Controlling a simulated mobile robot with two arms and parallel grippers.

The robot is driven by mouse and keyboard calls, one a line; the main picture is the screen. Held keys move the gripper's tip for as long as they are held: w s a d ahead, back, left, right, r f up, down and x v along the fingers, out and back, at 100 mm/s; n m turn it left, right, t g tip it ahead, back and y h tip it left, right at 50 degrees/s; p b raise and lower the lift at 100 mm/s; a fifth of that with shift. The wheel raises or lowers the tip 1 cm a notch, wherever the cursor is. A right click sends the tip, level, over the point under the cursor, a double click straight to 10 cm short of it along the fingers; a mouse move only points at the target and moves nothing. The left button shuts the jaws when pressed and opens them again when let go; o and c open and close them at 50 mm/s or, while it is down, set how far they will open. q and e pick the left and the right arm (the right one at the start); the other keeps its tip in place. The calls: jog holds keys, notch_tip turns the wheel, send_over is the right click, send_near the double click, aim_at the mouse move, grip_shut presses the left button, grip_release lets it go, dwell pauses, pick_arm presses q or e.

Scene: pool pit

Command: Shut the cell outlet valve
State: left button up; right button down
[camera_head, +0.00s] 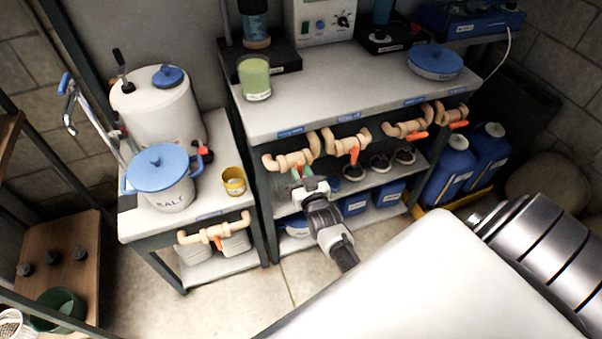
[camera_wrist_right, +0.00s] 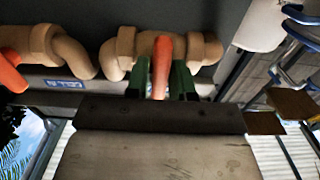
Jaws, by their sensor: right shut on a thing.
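A beige pipe valve (camera_head: 290,160) with an orange lever is under the front left edge of the middle bench. My right gripper (camera_head: 301,180) reaches it from the front. In the right wrist view the green fingers of my right gripper (camera_wrist_right: 162,82) are on both sides of the orange lever (camera_wrist_right: 163,62), shut on it. The lever stands out across the beige pipe (camera_wrist_right: 198,50). In the head view the gripper hides most of this lever. The blue label (camera_head: 290,133) above is too small to read. My left gripper is not in view.
Similar valves are beside it: one with its lever hanging down (camera_head: 347,145), two farther right (camera_head: 407,127) (camera_head: 452,115), and one on the left cart (camera_head: 214,230). A green beaker (camera_head: 255,78) stands near the bench edge. Floor (camera_head: 235,295) in front is clear.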

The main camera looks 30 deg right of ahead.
jog(key=c, duration=1.1)
grip_release()
jog(key=shift+w, duration=0.15)
jog(key=v, duration=1.1)
jog(key=shift+d+f, duration=0.1)
jog(key=shift+w, duration=0.1)
